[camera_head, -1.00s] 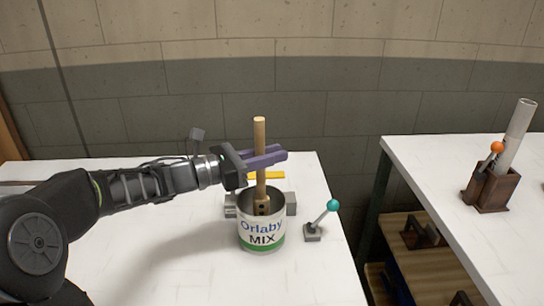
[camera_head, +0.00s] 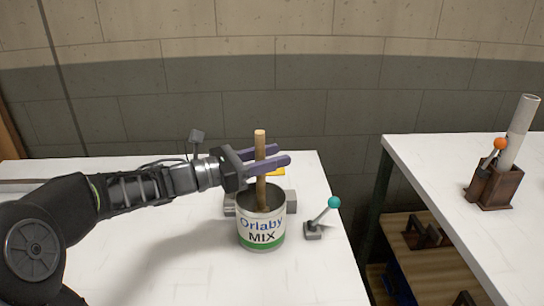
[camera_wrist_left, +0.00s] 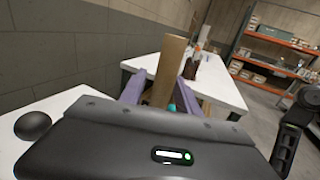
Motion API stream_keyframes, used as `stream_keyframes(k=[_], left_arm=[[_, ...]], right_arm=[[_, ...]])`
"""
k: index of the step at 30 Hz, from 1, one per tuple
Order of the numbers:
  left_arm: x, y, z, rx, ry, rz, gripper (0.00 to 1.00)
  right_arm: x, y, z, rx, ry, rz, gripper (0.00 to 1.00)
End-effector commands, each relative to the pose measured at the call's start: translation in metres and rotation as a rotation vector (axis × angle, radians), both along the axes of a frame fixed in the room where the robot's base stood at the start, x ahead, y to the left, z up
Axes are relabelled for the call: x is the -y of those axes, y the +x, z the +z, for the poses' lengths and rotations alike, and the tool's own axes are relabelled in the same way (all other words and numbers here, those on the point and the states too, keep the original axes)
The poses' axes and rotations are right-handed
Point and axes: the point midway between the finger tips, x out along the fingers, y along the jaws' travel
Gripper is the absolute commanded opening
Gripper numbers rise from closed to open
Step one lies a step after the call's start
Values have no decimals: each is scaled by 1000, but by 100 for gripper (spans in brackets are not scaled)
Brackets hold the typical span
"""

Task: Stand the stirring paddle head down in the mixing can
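The stirring paddle stands nearly upright in the mixing can (camera_head: 262,232), its wooden handle (camera_head: 260,142) rising above the rim. Its head is down inside the can and hidden by the front wall. The can is white and green, marked "Orlaby MIX". My left gripper (camera_head: 283,156) is above the can, its purple fingers on either side of the handle. They look parted, not clamped. My right gripper is not in view.
A small lever with a teal knob (camera_head: 334,202) stands right of the can. A grey block and a yellow item (camera_head: 276,172) lie behind it. A second white table (camera_head: 450,190) at right holds a brown holder (camera_head: 494,188) with a pale tube and an orange-knobbed lever.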

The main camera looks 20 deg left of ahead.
Motion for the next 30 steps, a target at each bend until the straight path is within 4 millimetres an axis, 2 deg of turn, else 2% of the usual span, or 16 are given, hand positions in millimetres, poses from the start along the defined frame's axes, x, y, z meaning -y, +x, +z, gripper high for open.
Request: stream_keyframes(k=[13,24,30], left_arm=[[-6,-6,-1,0,0,3,43],[-43,-47,-1,1,1,3,43],[-52,-58,0,0,0,1,43]], right_arm=[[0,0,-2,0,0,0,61],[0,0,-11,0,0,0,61],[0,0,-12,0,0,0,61]])
